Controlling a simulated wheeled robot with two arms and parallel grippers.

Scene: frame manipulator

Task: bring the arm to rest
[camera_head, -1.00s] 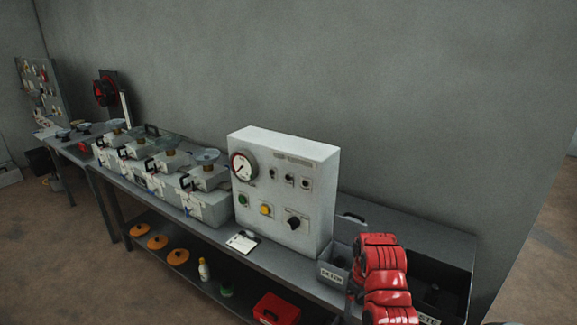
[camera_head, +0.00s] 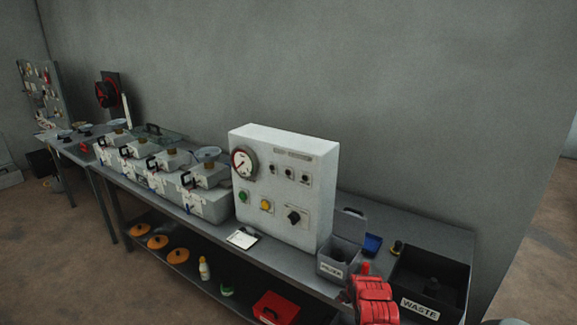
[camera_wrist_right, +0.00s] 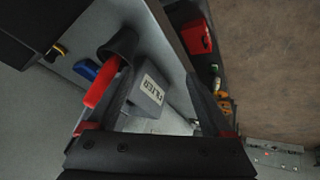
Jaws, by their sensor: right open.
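My right arm (camera_head: 372,300) is red and comes in at the bottom edge of the head view, in front of the bench by the grey FILTER bin (camera_head: 336,262). Its fingers cannot be made out there. In the right wrist view my right gripper (camera_wrist_right: 160,85) has its two dark fingers spread wide, with nothing seen held between them. The labelled FILTER bin (camera_wrist_right: 150,88) shows beyond the fingers. A red bar (camera_wrist_right: 102,85) lies by the left finger; what it belongs to is unclear. My left gripper is out of view.
A black WASTE bin (camera_head: 430,278) stands right of the arm. A blue item (camera_head: 372,244) and a small yellow-black item (camera_head: 397,248) lie behind it. The white control panel (camera_head: 283,188) stands left. A red box (camera_head: 276,308) is on the lower shelf.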

